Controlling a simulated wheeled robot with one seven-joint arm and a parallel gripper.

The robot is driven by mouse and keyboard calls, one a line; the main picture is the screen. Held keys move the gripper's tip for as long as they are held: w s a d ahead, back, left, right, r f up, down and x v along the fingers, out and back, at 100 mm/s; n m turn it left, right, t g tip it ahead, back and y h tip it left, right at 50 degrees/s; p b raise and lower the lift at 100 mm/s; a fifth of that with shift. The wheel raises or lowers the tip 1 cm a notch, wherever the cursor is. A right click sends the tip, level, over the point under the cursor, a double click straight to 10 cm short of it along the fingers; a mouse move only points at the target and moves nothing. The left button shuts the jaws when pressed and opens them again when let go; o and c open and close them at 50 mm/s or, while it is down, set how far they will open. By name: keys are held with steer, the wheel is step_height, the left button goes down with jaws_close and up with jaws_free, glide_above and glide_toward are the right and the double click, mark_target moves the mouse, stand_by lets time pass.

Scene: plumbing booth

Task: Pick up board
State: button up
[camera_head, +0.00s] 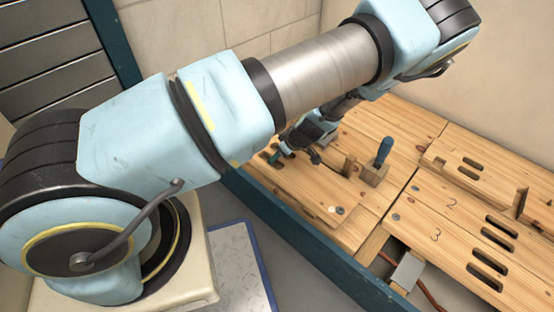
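Light wooden boards cover the bench top. One plank (305,190) lies along the near edge of the bench, below my gripper. Another raised board with slots (458,165) lies at the back right. I cannot tell which of them is the task's board. My gripper (300,156) hangs over the left end of the near plank, fingers pointing down. Its two fingers look spread apart, with no board seen between them. Whether a fingertip touches the wood cannot be told. My arm hides part of the bench's far left.
A blue-handled tool (382,152) stands upright in a wooden block right of my gripper. Slotted boards marked 2 and 3 (440,220) lie at the right. An opening with pipes (408,270) is in front. A dark teal rail (300,235) edges the bench.

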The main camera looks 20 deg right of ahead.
steer(key=shift+f, duration=0.2)
stand_by(0.6)
jaws_close()
stand_by(0.5)
stand_by(0.9)
